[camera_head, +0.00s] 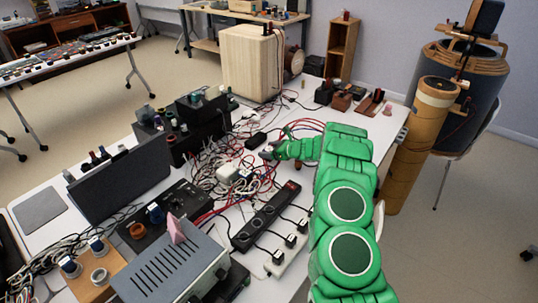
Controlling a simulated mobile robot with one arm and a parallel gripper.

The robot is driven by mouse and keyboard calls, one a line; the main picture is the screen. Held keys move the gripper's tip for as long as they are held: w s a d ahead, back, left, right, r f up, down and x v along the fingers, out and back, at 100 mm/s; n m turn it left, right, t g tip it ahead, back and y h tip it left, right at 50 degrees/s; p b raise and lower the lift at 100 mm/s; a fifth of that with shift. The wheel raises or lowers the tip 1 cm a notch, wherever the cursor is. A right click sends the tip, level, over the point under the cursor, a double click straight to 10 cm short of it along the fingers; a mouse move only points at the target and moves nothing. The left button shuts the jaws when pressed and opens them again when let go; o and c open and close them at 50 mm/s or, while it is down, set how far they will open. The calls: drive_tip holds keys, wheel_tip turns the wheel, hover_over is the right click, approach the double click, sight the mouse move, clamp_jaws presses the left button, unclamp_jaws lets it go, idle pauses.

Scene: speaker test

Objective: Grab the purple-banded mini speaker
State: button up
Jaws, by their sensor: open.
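I cannot pick out a purple-banded mini speaker with certainty; many small items on the white table are too small to tell. My green arm reaches up the right side of the table, and its end bends left. My gripper (268,151) is open above the tangle of cables in the middle of the table. Its fingers are small in this view, and I see nothing held between them. My arm hides part of the table's right side.
Red and white cables (215,165) cover the table's middle. A black power strip (266,215), a grey vented box (170,272) and a black flat panel (120,180) stand nearer. A pale wooden cabinet (250,65) stands at the back. A cardboard tube (412,150) stands right.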

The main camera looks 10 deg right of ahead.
drive_tip(key=shift+x, duration=1.35)
drive_tip(key=shift+a+r, duration=0.1)
drive_tip(key=shift+r, duration=0.1)
drive_tip(key=c, duration=1.1)
